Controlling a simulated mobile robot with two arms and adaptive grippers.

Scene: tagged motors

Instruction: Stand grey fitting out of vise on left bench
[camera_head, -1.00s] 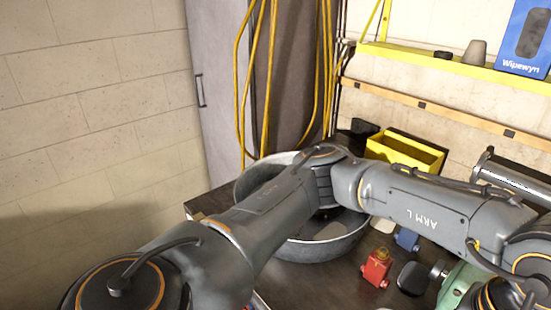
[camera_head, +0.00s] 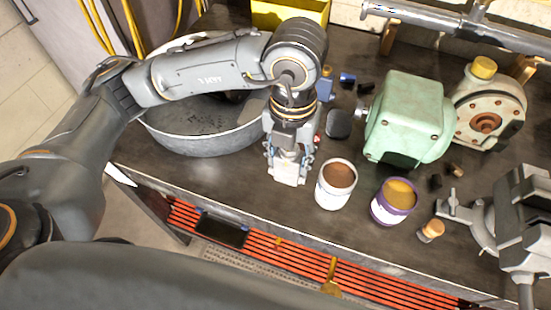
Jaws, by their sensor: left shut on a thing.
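My left gripper (camera_head: 287,160) points down over the bench (camera_head: 230,190), near its front edge, left of a white can. It is shut on a pale grey piece, the grey fitting (camera_head: 287,174), which shows between the fingertips. The fingers hide part of it, and I cannot tell whether its underside touches the bench. The vise (camera_head: 520,215) stands at the right edge of the picture, partly cut off, with no fitting that I can make out in its jaws. My right gripper is not in view.
A can with brown contents (camera_head: 335,186) stands close right of the gripper, and a purple-banded can (camera_head: 394,203) beyond it. A large grey basin (camera_head: 200,140) is on the left. A green motor (camera_head: 408,115) and a cream pump (camera_head: 490,105) stand behind. A small orange-brown jar (camera_head: 431,231) is near the vise.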

